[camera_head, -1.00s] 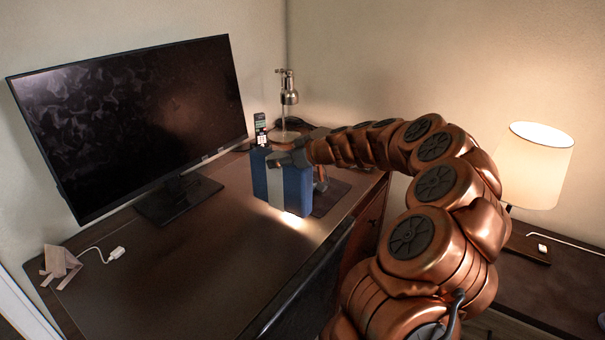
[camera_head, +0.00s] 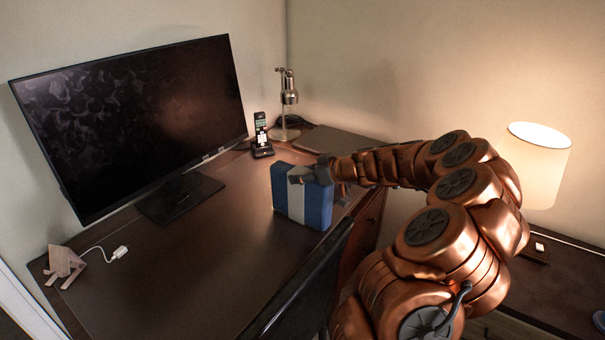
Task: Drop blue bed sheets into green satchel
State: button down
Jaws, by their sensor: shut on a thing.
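The blue bed sheets (camera_head: 318,206) form an upright folded block with a pale grey band down the front. They are over the right part of the desk, near its front edge. I cannot tell whether their underside touches the desk top. My gripper (camera_head: 312,173) is at the top of the block and shut on it, coming in from the right. Part of the far finger is hidden by the arm and the bundle. I see no green satchel in this view.
The brown desk (camera_head: 185,270) is largely clear in front of the monitor (camera_head: 140,120). A cordless phone (camera_head: 261,136), a metal lamp (camera_head: 289,98) and a flat dark item (camera_head: 340,142) are at the back. A small wooden figure (camera_head: 62,264) sits left. A lit lamp (camera_head: 535,165) stands right.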

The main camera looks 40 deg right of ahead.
jog(key=shift+c, duration=2)
grip_release()
